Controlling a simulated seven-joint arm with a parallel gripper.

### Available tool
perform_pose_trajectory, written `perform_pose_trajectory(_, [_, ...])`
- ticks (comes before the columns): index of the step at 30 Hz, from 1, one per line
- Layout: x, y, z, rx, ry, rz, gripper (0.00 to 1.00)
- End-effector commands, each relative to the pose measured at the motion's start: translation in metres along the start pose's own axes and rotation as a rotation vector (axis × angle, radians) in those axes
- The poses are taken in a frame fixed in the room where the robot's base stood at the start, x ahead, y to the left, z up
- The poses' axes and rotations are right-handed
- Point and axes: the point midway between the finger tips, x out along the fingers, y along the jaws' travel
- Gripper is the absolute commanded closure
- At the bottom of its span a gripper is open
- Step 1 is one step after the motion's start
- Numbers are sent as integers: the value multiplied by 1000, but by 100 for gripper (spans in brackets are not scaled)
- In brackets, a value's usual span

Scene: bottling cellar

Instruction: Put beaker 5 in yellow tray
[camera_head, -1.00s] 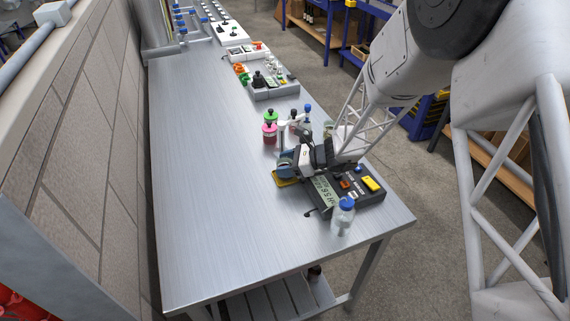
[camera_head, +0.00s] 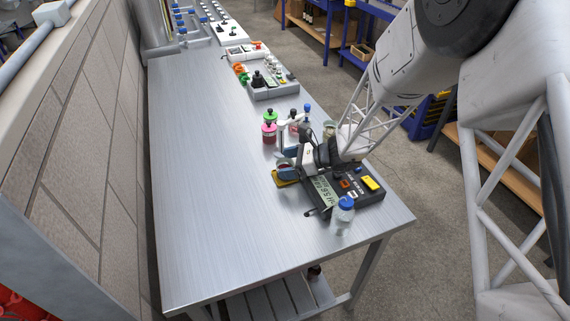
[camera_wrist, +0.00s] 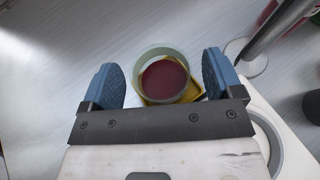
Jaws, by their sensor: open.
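A clear round beaker (camera_wrist: 165,82) with dark red contents shows from above in the wrist view. No number on it can be read. The yellow tray (camera_wrist: 195,91) shows partly beneath and beside it, and the beaker appears to stand on it. Whether its whole base is inside the rim cannot be told. My gripper (camera_wrist: 160,72) is open, with one blue finger pad on each side of the beaker and a gap on both sides. In the head view my gripper (camera_head: 288,166) hides the beaker, and only a corner of the yellow tray (camera_head: 285,183) shows.
A grey tray (camera_head: 276,90) lies farther back. The table's left side is clear.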

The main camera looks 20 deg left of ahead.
Motion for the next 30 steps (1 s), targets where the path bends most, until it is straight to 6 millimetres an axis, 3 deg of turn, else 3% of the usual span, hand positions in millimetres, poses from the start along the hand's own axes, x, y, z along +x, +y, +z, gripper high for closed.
perform_pose_trajectory(18, [-85, -1, 0, -1, 1, -3, 14])
perform_pose_trajectory(30, [-108, 0, 0, 0, 1, -1, 14])
